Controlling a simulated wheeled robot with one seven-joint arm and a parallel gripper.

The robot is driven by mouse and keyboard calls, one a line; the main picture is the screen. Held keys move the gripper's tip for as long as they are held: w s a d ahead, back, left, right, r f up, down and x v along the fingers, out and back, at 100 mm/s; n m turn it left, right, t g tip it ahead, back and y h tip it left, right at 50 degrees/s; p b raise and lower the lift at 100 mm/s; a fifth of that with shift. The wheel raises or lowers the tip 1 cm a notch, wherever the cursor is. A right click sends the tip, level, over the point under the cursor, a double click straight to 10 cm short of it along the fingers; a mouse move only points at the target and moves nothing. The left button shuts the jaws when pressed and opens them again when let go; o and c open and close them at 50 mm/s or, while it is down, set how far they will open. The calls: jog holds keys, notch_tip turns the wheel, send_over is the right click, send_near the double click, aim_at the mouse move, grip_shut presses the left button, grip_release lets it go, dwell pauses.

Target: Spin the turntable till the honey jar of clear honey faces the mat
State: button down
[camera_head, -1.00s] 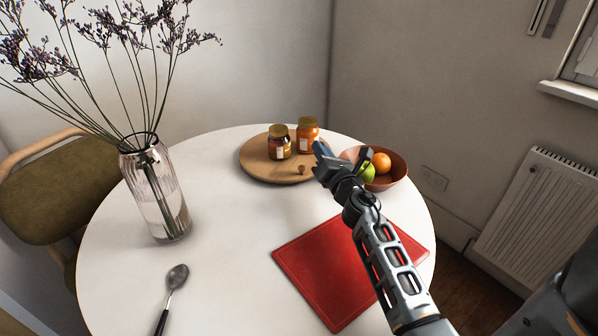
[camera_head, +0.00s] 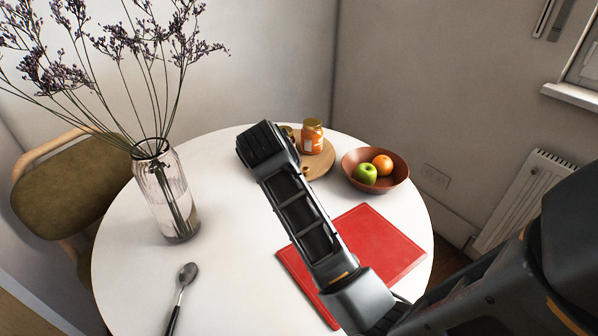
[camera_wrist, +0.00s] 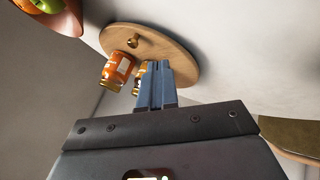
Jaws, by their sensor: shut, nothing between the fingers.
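The round wooden turntable (camera_head: 323,168) stands at the back of the white table, its left part hidden by my arm. An orange jar with a gold lid and pale label (camera_head: 312,137) stands on it. A second, darker amber jar (camera_head: 290,132) is left of it, mostly hidden. The wrist view shows the turntable (camera_wrist: 175,50), its small knob (camera_wrist: 132,42), the orange jar (camera_wrist: 117,70) and a sliver of the darker jar (camera_wrist: 138,80). My gripper (camera_wrist: 154,68) is shut and empty, beside the darker jar; contact is unclear. The red mat (camera_head: 385,245) lies in front.
A brown bowl (camera_head: 398,178) with a green apple and an orange stands right of the turntable. A glass vase (camera_head: 160,195) of dried flowers and a spoon (camera_head: 183,290) are on the left. The table between vase and mat is clear.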

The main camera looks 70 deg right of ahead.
jog(key=x, duration=0.9)
jog(key=shift+f, duration=0.45)
jog(key=shift+s+d+r, duration=0.1)
jog(key=shift+s+d, duration=0.15)
jog(key=shift+d, duration=0.3)
jog(key=shift+s+d+r, duration=0.1)
jog(key=shift+s+d, duration=0.1)
jog(key=shift+d, duration=0.35)
jog(key=shift+s+d+p, duration=0.35)
jog(key=shift+d, duration=0.35)
jog(key=shift+s+d, duration=0.1)
